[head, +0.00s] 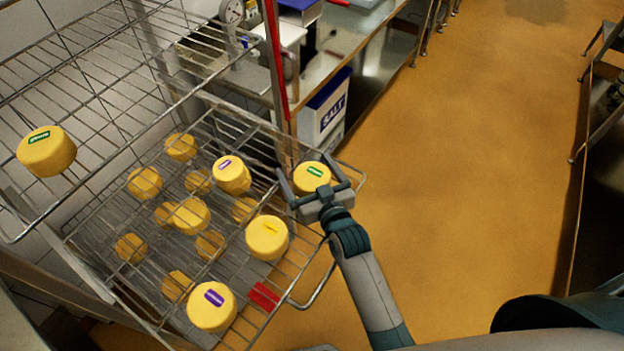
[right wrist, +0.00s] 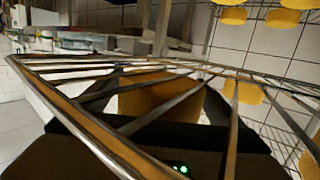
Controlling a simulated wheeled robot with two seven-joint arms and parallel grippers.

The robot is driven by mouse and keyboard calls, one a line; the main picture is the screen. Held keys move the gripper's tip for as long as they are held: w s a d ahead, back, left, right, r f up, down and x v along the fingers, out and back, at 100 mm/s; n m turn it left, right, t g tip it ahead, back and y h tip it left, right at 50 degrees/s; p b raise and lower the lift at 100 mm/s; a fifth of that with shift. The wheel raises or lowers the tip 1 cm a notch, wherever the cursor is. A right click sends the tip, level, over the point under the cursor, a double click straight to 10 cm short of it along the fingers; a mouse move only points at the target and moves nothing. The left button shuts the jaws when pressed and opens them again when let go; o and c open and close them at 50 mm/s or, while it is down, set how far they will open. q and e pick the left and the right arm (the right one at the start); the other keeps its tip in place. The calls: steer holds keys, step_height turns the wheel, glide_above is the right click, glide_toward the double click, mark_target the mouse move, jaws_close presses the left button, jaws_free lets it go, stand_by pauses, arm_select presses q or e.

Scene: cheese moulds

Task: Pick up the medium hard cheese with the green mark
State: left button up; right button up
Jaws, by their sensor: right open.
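A yellow round cheese with a green mark (head: 312,177) sits at the right end of the lower wire shelf. My right gripper (head: 306,166) is open, with one finger on each side of this cheese. The right wrist view shows the cheese (right wrist: 158,100) between the dark fingers, with shelf wires crossing in front of it. I cannot tell whether the fingers touch it. Another green-marked cheese (head: 46,152) sits on the higher wire shelf at the left. My left gripper is not in view.
Cheeses with purple (head: 232,175) and yellow (head: 267,238) marks stand on the lower wire shelf (head: 327,272); more cheeses show below through its wires. A red post (head: 275,60) rises behind. A salt box (head: 324,112) stands behind; the floor at right is clear.

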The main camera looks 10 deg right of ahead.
mark_target(306, 164)
steer(key=c, duration=1.1)
steer(key=shift+r, duration=0.1)
steer(key=shift+r+b, duration=0.35)
steer(key=shift+r, duration=0.35)
step_height(306, 164, up, 2)
steer(key=shift+r+b, duration=0.15)
steer(key=shift+b, duration=0.25)
steer(key=s+d+r+b, duration=0.2)
steer(key=s+d+r, duration=0.5)
steer(key=s+d, duration=0.1)
steer(key=shift+d+b, duration=0.2)
steer(key=shift+b, duration=0.15)
steer(key=shift+r, duration=0.1)
